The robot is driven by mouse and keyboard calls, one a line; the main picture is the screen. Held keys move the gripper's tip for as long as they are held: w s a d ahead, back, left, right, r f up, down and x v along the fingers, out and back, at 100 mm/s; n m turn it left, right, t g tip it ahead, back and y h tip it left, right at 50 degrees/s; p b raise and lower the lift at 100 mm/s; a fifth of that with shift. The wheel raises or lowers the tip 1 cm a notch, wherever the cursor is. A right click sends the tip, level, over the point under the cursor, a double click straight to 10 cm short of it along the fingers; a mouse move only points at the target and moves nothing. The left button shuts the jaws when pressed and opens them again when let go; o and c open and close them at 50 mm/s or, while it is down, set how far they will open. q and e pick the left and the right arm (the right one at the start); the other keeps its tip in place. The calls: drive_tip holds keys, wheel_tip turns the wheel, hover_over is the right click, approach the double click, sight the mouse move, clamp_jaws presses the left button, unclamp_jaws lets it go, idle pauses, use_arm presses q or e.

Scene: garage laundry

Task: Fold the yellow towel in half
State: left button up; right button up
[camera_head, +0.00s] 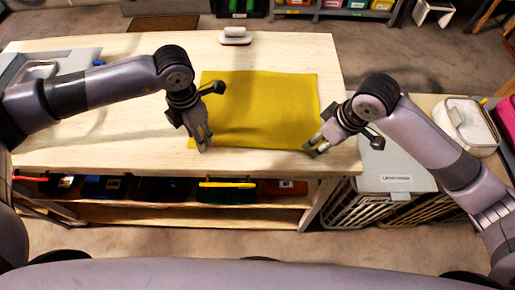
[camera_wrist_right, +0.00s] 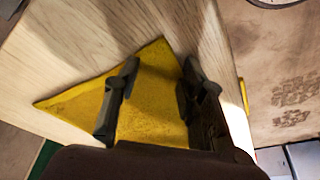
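The yellow towel (camera_head: 262,105) lies flat and spread out on the light wooden tabletop. My left gripper (camera_head: 204,148) points down at the towel's front left corner; whether its fingers are parted is too small to tell. My right gripper (camera_head: 315,149) is at the front right corner of the towel. In the right wrist view, my right gripper (camera_wrist_right: 160,70) is open, with its two dark fingers apart and the yellow towel (camera_wrist_right: 152,95) showing between and below them. Contact with the cloth cannot be told.
The wooden table (camera_head: 120,140) is clear around the towel. A white-handled brush or iron-like item (camera_head: 235,36) stands behind the towel. A shelf below the top holds several bins (camera_head: 228,191). To the right are a grey-lidded crate (camera_head: 392,172) and a white box (camera_head: 466,125).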

use_arm(q)
drive_tip(key=shift+s+f, duration=0.1)
drive_tip(key=shift+f, duration=0.1)
clamp_jaws()
use_arm(e)
drive_tip(key=shift+f, duration=0.15)
clamp_jaws()
idle(0.8)
use_arm(q)
drive_tip(key=shift+r, duration=0.1)
